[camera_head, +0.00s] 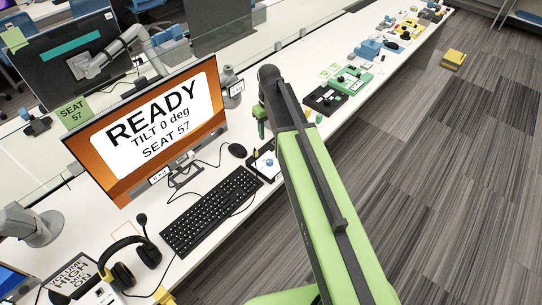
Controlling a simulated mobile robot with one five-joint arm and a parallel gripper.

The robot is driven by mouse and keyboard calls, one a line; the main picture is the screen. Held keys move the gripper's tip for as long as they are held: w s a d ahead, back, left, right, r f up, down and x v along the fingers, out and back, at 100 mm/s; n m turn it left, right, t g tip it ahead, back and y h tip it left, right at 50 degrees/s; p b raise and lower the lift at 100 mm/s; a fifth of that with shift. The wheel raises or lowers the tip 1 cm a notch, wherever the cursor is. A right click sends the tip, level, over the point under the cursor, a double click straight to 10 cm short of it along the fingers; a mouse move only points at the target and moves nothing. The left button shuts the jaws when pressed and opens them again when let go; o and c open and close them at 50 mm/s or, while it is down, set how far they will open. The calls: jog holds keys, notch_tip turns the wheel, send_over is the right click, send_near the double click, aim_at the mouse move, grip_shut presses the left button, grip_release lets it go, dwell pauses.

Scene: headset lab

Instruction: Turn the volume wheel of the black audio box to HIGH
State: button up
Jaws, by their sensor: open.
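My gripper (261,128) hangs from the far end of my green arm, above the white desk and right of the monitor. It is small in this view, and its jaws are open with nothing seen between them. A small dark box (268,165) with a pale top and a blue knob lies below it, right of the keyboard; they look apart. I cannot tell for sure whether this is the black audio box, and no volume marking on it is readable. A card (72,276) at the lower left reads VOLUME HIGH, MIC ON.
The monitor (150,128) reads READY, TILT 0 deg, SEAT 57. A keyboard (211,211), mouse (237,150) and black headset (133,262) lie on the desk. Black and green devices (325,99) stand farther along. The carpet at right is mostly clear, with a yellow block (454,58).

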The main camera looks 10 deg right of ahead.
aim_at(269, 161)
notch_tip(269, 161, down, 17)
jog(key=b, duration=1.7)
jog(key=shift+f, duration=0.2)
jog(key=shift+r, duration=0.1)
